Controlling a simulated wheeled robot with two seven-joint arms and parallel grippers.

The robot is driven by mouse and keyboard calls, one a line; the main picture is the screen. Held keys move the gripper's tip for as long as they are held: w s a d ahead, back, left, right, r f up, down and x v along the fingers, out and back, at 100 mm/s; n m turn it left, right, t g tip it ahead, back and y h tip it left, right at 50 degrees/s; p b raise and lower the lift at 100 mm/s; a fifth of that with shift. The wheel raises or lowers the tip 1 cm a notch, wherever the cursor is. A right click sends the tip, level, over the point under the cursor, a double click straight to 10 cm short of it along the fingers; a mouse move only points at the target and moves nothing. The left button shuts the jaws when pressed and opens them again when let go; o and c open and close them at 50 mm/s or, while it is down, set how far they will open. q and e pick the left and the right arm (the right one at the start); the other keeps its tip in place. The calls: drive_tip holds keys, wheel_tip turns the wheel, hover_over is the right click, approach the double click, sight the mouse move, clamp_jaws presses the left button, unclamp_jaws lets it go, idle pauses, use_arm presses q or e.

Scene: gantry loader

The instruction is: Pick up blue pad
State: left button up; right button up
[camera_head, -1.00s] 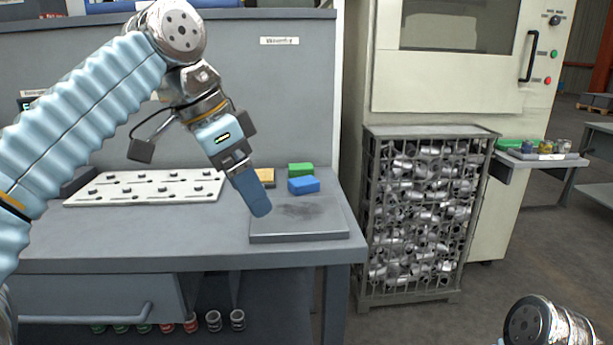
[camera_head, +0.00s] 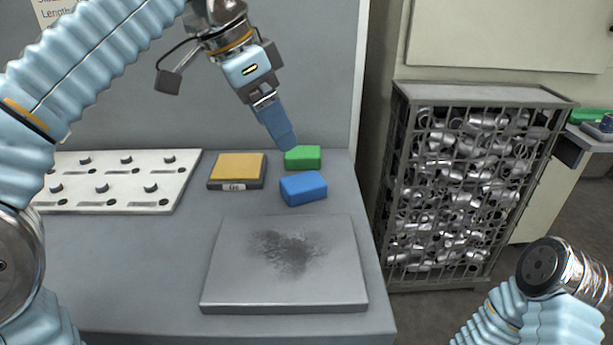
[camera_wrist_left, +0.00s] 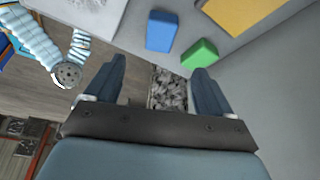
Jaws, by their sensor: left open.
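The blue pad (camera_head: 303,188) lies on the grey bench, behind the grey plate and in front of the green pad (camera_head: 303,157). My left gripper (camera_head: 288,145) hangs in the air over the back of the bench, its fingertips near the green pad in the head view, apart from the blue pad. In the left wrist view the left gripper (camera_wrist_left: 158,80) has its two fingers wide apart with nothing between them. That view shows the blue pad (camera_wrist_left: 161,31) beyond the fingertips, next to the green pad (camera_wrist_left: 199,54). The right gripper is out of view.
A grey plate (camera_head: 330,290) with a dark smudge lies at the bench front. A yellow pad on a dark labelled base (camera_head: 237,170) and a white board with pegs (camera_head: 120,180) are to the left. A metal cage of parts (camera_head: 390,150) stands right of the bench.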

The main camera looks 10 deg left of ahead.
sight(301, 181)
use_arm(q)
drive_tip(key=x, duration=1.2)
drive_tip(key=shift+a+f, duration=0.1)
drive_tip(key=shift+c, duration=0.5)
drive_tip(key=c, duration=1)
drive_tip(key=shift+c, duration=0.2)
